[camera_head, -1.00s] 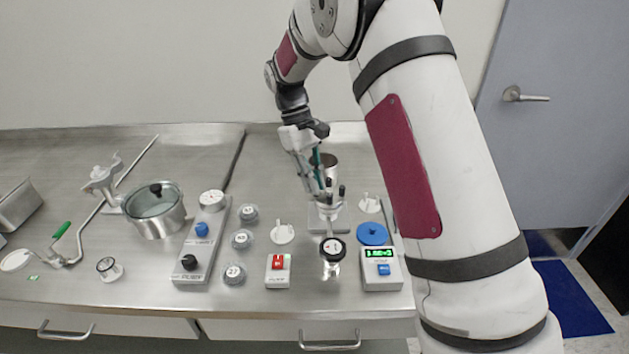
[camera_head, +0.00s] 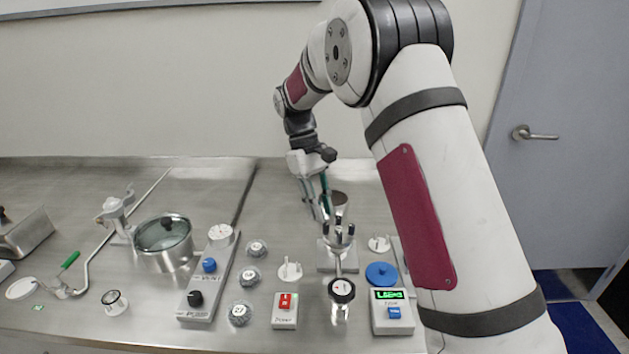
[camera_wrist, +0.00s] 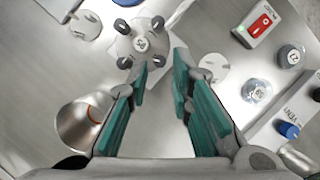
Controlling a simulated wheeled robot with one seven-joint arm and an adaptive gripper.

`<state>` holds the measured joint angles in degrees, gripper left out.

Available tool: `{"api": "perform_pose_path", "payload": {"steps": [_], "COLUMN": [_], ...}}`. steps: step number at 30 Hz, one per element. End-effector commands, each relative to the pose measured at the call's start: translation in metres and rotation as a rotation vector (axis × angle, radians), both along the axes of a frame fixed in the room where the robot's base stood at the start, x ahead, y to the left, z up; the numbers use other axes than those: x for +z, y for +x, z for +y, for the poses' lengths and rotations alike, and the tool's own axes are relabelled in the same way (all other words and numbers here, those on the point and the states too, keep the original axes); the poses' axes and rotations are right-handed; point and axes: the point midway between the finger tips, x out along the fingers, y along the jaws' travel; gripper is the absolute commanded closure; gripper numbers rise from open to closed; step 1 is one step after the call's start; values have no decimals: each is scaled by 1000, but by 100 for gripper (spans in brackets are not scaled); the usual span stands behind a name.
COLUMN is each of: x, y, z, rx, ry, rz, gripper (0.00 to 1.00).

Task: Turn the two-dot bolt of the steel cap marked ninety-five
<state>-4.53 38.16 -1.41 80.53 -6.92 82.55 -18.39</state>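A steel cap (camera_wrist: 140,43) with several upright dark-topped bolts around a central number label shows in the wrist view. The number is too small to read surely, and I cannot make out dots on the bolts. In the head view the cap (camera_head: 338,243) sits on a metal stand right of the middle. In the head view my gripper (camera_head: 319,208) hangs just behind and left of the cap, apart from the bolts.
A steel cup (camera_wrist: 78,125) stands close to my left finger in the wrist view. A lidded pot (camera_head: 165,243) stands left.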

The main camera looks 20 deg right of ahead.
Motion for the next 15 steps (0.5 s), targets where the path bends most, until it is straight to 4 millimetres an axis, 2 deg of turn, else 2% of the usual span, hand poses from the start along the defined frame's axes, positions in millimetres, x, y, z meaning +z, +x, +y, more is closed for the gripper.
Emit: {"api": "perform_pose_path", "payload": {"steps": [3,9,15], "x": [24,59,78], "y": [10,23,30], "z": [4,10,14], "rx": [1,0,0], "ry": [0,1,1], "rz": [-5,-4,-2], "gripper": [80,80,80]}}
